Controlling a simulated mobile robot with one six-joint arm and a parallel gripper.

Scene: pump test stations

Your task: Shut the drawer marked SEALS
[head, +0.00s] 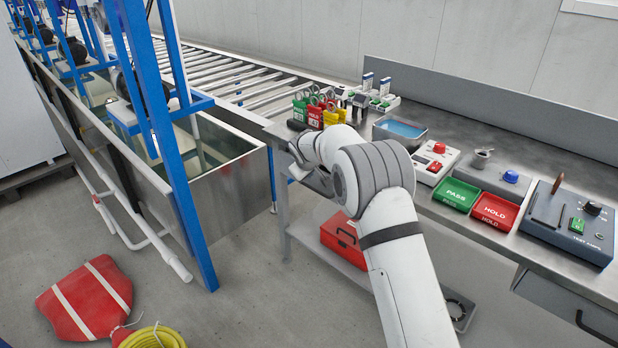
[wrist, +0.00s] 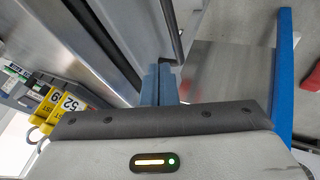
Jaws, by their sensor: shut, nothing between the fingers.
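No SEALS marking is readable in either view. A grey drawer front (head: 548,294) with a black handle (head: 594,328) shows under the bench at the lower right of the head view, cut off by the frame edge. I cannot tell which drawer it is. My gripper (head: 312,180) is at the bench's left end, far left of that drawer and partly hidden by my arm. In the wrist view its fingers (wrist: 160,84) are together and empty. A dark bar (wrist: 172,32) beside grey panels shows just beyond them; I cannot tell whether it is a handle.
The bench (head: 455,128) carries a green PASS tray (head: 456,195), a red HOLD tray (head: 495,212) and test devices. Yellow tags (wrist: 66,104) are left of the fingers. A red toolbox (head: 343,240) sits on the lower shelf. A water tank (head: 228,185) stands left; floor between is clear.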

